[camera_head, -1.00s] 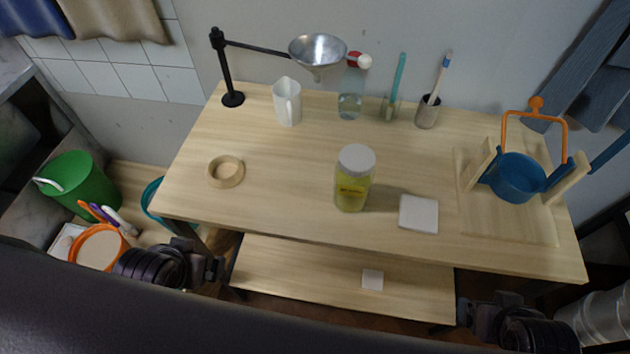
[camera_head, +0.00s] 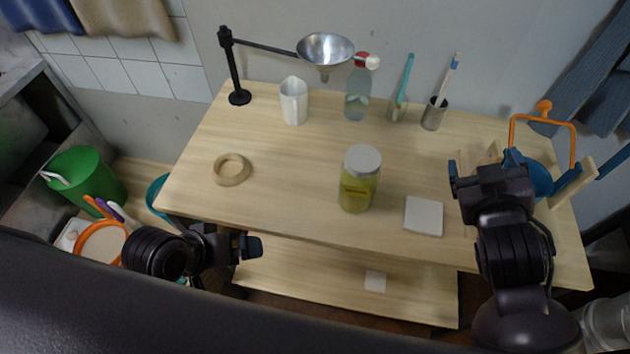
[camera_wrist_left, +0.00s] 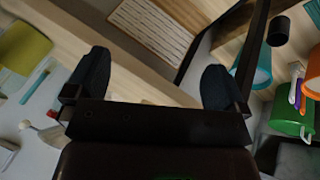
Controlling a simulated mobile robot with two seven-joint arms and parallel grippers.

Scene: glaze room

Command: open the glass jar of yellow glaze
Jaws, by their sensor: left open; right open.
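The glass jar of yellow glaze (camera_head: 357,190) stands upright near the table's front middle, with its grey-white lid (camera_head: 362,160) on. My right gripper (camera_head: 483,172) is open above the right part of the table, to the right of the jar and apart from it, in front of the blue pot. My left gripper (camera_head: 252,247) is low at the table's front edge, left of the jar and apart from it. In the left wrist view the left gripper (camera_wrist_left: 155,88) shows its two dark fingers wide apart with nothing between them.
A white tile (camera_head: 423,216) lies right of the jar. A wooden ring (camera_head: 231,170) lies at left. A white jug (camera_head: 293,101), a bottle (camera_head: 357,97), a brush cup (camera_head: 434,114) and a funnel (camera_head: 325,48) on a stand line the back.

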